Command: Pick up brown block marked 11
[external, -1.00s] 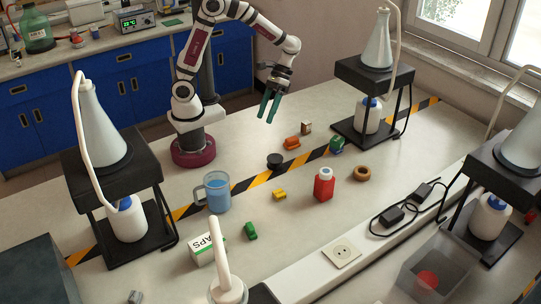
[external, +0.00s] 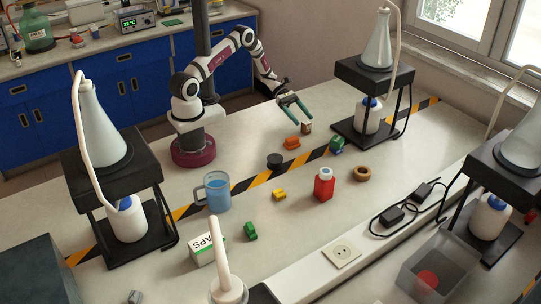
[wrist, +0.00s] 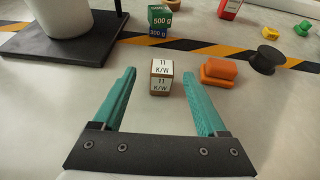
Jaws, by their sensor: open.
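The brown block marked 11 (wrist: 161,77) stands upright on the table, with white "11 K/W" labels on its top and front faces in the wrist view. It shows small in the external view (external: 306,128). My gripper (wrist: 158,78) is open and empty, with its teal fingers on either side of the block in the wrist view. In the external view my gripper (external: 300,119) is low over the table close to the block. I cannot tell exactly how far the fingertips are above or short of it.
An orange block (wrist: 219,72) lies just right of the brown block. A black stand (external: 366,127) rises near the gripper. The table left of the block is clear.

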